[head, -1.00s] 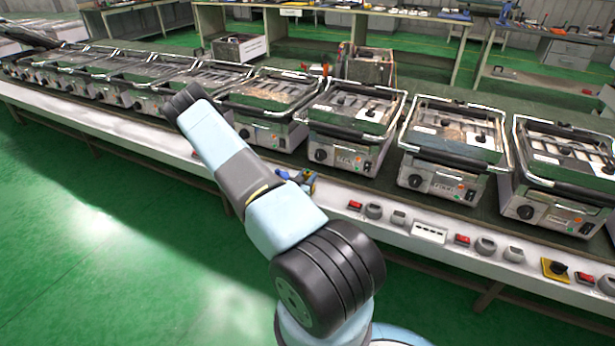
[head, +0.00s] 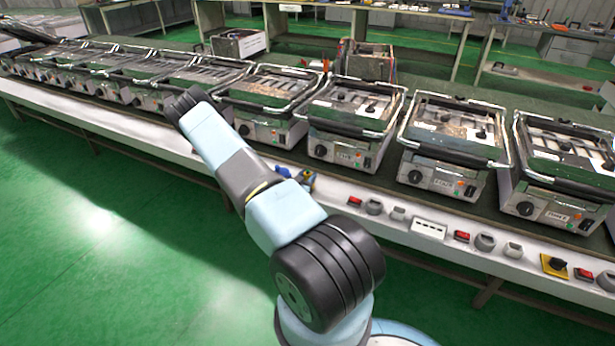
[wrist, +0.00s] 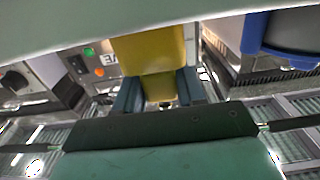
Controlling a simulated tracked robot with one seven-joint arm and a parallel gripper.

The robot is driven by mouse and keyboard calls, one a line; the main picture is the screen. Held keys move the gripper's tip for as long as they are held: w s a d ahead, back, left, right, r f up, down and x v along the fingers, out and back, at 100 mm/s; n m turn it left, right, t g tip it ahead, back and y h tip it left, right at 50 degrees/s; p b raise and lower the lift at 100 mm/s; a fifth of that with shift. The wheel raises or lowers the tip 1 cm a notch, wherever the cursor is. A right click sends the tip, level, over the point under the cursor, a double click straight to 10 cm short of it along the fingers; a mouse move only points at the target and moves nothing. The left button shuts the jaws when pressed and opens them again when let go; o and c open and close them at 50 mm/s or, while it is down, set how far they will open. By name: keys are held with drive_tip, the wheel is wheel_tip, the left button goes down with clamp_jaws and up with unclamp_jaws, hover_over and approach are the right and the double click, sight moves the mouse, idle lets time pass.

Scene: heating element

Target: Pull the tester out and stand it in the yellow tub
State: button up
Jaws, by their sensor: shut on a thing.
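In the wrist view a yellow block-like body, which I take to be the tester (wrist: 150,52), sits between the two blue-grey fingers of my gripper (wrist: 158,90). The gripper is shut on it. Its top runs out under a pale, blurred part at the upper edge, and its far end is hidden. In the head view my arm covers the middle, and I cannot make out the gripper clearly. A small blue and yellow item (head: 298,177) shows beside my arm at the bench edge; I cannot tell what it is. I cannot identify the yellow tub in either view.
A row of contact grills (head: 350,120) stands along the bench (head: 330,195). A grill front with green and orange lights (wrist: 92,60) is close left of the gripper. A blue rounded thing (wrist: 252,35) is at right. Switches and sockets (head: 430,230) line the bench front.

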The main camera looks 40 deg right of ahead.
drive_tip(key=shift+f, duration=0.3)
drive_tip(key=o, duration=1.1)
drive_tip(key=shift+o, duration=0.2)
drive_tip(key=shift+a, duration=0.1)
drive_tip(key=v, duration=1.3)
drive_tip(key=shift+s+a, duration=0.2)
drive_tip(key=shift+a, duration=0.1)
drive_tip(key=shift+f, duration=0.15)
